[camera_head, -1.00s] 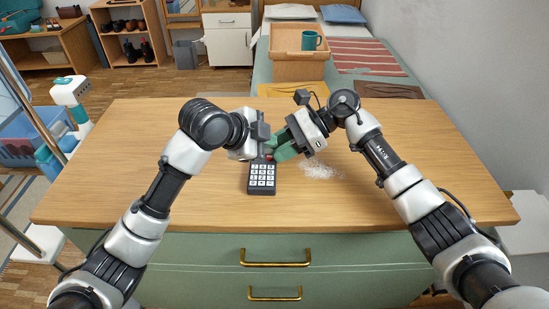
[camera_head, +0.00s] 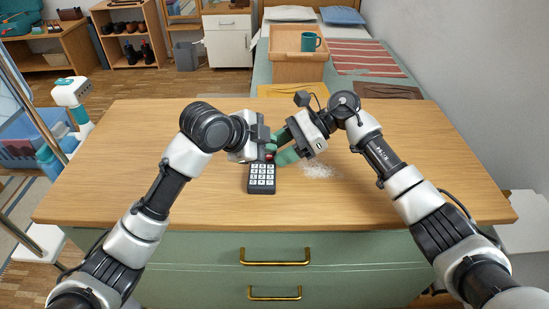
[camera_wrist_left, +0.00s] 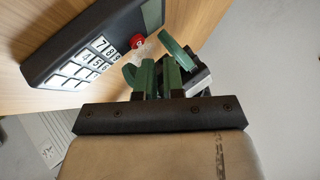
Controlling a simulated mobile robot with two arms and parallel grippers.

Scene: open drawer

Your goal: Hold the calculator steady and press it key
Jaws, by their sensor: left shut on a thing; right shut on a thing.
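The dark calculator (camera_head: 261,190) lies on the table with its white number keys facing up. Its red key (camera_head: 270,157) shows at the upper right of the keypad, and also in the left wrist view (camera_wrist_left: 137,41). My left gripper (camera_head: 269,149) is over the calculator's upper part and covers its top end. Its green fingers (camera_wrist_left: 160,76) are close together near the red key. My right gripper (camera_head: 284,156) comes in from the right, its green fingers at the calculator's upper right edge. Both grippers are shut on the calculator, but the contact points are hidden.
The wooden table (camera_head: 120,180) is mostly clear around the calculator. A patch of white grains (camera_head: 319,170) lies to its right. Green drawers with brass handles (camera_head: 275,257) are below the front edge.

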